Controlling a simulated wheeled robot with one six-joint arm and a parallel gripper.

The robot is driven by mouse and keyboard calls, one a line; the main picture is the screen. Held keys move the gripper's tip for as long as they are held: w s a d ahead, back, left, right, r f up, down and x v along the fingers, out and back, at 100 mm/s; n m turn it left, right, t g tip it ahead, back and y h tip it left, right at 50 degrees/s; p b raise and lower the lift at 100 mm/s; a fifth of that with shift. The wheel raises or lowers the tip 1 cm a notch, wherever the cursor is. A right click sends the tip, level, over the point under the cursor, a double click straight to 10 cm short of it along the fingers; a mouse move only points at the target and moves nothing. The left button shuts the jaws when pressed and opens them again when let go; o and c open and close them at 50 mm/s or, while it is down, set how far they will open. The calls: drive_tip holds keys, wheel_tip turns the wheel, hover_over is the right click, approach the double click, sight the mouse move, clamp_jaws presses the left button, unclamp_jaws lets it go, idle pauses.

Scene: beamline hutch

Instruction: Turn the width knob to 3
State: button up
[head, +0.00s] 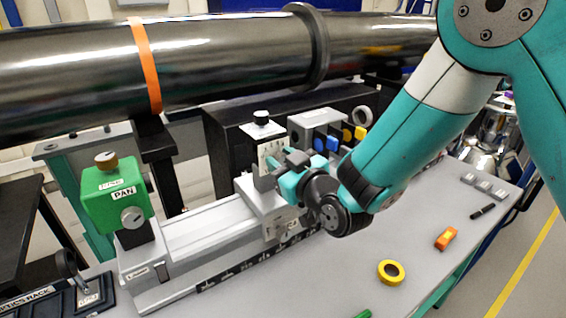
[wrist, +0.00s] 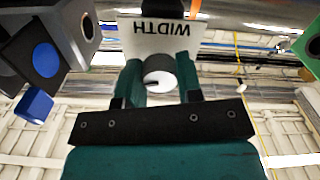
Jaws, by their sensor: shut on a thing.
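The width knob (wrist: 158,80) is a pale round knob with a dark mark on its face. It sits by a white plate (wrist: 165,36) whose WIDTH label appears upside down in the wrist view. My gripper (wrist: 160,84) has one teal finger on each side of the knob and is shut on it. In the head view my gripper (head: 284,168) reaches the front of the slit unit (head: 268,160) on the rail and hides the knob. A white scale plate and a black top knob (head: 261,118) show there. I cannot read the knob's setting.
A green PAN box (head: 116,198) stands on the rail's left end. A grey unit with blue and yellow tabs (head: 333,142) is just right of my gripper. A large dark pipe (head: 220,60) runs above. Yellow tape (head: 391,272) and an orange object (head: 446,238) lie on the bench.

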drive_tip(key=shift+f+b, duration=0.15)
drive_tip(key=shift+b, duration=0.2)
drive_tip(key=n+b, duration=0.3)
drive_tip(key=b, duration=0.1)
drive_tip(key=shift+f+b, duration=0.2)
drive_tip(key=shift+b, duration=0.15)
drive_tip(key=n+b, duration=0.2)
drive_tip(key=shift+b, duration=0.4)
drive_tip(key=n+b, duration=0.3)
drive_tip(key=b, duration=0.1)
drive_tip(key=shift+r, duration=0.1)
drive_tip(key=shift+r+n+b, duration=0.15)
drive_tip(key=shift+n+b, duration=1.3)
drive_tip(key=shift+n, duration=0.25)
drive_tip(key=o, duration=0.9)
